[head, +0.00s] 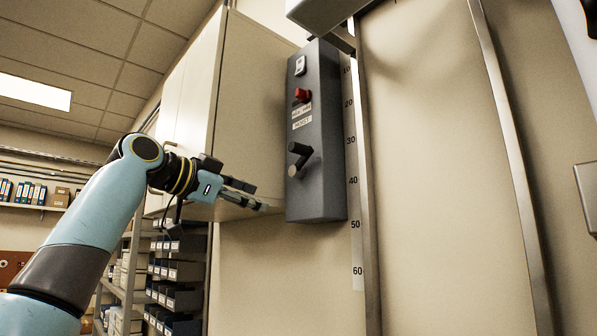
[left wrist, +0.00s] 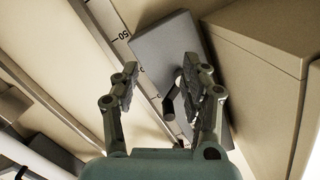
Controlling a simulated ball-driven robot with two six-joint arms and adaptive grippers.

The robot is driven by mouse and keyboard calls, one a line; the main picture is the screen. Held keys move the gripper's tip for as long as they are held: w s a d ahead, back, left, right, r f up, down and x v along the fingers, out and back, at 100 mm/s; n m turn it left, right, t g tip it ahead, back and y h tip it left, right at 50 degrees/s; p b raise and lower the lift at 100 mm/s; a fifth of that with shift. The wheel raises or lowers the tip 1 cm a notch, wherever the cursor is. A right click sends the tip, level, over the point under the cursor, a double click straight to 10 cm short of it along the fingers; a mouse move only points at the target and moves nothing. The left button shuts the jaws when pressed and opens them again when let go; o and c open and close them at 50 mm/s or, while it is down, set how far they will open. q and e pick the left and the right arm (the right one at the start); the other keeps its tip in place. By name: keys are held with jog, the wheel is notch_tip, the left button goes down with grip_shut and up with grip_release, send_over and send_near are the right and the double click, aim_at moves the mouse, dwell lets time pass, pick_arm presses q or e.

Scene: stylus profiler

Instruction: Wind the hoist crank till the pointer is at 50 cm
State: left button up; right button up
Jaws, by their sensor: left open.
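The hoist box (head: 318,190) is a tall dark grey housing on the wall, labelled HOIST. Its black crank (head: 299,158) sticks out from the lower front; the crank (left wrist: 171,104) also shows in the left wrist view, beyond and between my fingers. A scale strip (head: 357,205) marked 10 to 60, numbers growing downward, runs beside the box. I cannot make out a pointer for certain. My left gripper (head: 258,197) is open and empty, left of and below the crank, apart from it; it also shows in the left wrist view (left wrist: 160,75). My right gripper is not in view.
A red switch (head: 302,95) sits above the crank on the box. A wall cabinet (head: 240,110) stands close on the left, near my left gripper. A metal rail (head: 367,180) runs beside the scale. Shelves with bins (head: 180,270) stand below left.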

aim_at(291, 147)
pick_arm(q)
jog(key=s+d+r+m+h, duration=0.2)
jog(key=s+r+m, duration=0.1)
jog(key=r, duration=0.8)
jog(key=p+x, duration=0.1)
jog(key=x, duration=0.2)
jog(key=p+x, duration=0.2)
jog(key=x, duration=0.1)
jog(key=p+x, duration=0.1)
jog(key=x, duration=0.2)
jog(key=shift+d+r, duration=0.1)
jog(key=shift+r, duration=0.2)
jog(key=shift+w+d+f+p, duration=0.2)
jog(key=shift+w+d+p, duration=0.2)
jog(key=shift+w, duration=0.05)
grip_shut()
